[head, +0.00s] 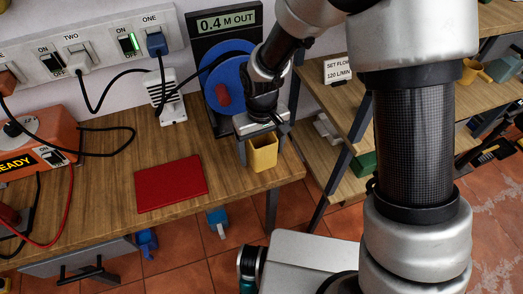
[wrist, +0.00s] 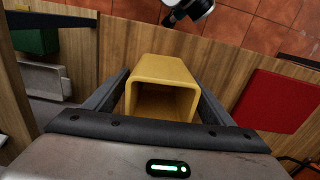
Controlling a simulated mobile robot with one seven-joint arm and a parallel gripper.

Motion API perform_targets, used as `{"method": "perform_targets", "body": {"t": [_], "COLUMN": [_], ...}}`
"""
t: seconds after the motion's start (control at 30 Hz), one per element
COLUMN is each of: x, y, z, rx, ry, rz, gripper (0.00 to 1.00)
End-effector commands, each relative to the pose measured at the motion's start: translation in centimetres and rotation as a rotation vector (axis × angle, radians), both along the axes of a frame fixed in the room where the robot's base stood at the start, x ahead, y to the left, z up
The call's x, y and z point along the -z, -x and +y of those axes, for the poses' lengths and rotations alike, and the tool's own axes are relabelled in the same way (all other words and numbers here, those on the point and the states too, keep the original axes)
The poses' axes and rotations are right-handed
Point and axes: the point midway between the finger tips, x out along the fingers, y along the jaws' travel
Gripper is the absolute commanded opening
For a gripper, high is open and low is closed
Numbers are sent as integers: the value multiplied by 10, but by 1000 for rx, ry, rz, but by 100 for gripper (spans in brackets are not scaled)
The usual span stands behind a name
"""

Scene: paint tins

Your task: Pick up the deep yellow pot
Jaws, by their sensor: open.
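The deep yellow pot (head: 263,153) is a square, open-topped pot standing on the wooden bench near its right end. In the wrist view the pot (wrist: 163,72) sits between the two dark fingers of my gripper (wrist: 163,90), its open mouth facing the camera. My gripper (head: 262,140) is open, with one finger on each side of the pot. I cannot tell whether either finger touches it. In the head view, the gripper body hides part of the pot's top.
A red mat (head: 171,184) lies on the bench (head: 110,150) left of the pot. A blue reel (head: 229,82) and a white vented box (head: 166,97) stand behind. A power strip (head: 90,50) with cables runs along the wall. Shelves (head: 345,110) stand to the right.

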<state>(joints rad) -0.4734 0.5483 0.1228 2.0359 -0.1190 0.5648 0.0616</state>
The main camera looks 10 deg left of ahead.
Motion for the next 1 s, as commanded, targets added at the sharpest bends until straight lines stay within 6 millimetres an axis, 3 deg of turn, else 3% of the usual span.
{"method": "perform_targets", "body": {"t": [0.3, 0.6, 0.83, 1.0], "x": [7, 7, 5, -18], "y": [0, 0, -1, -2], "z": [0, 0, 0, 1], "rx": [0, 0, 0, 1], "ry": [-1, -1, -2, -3], "rz": [-1, -1, -2, -5], "gripper": [77, 29, 29, 29]}}
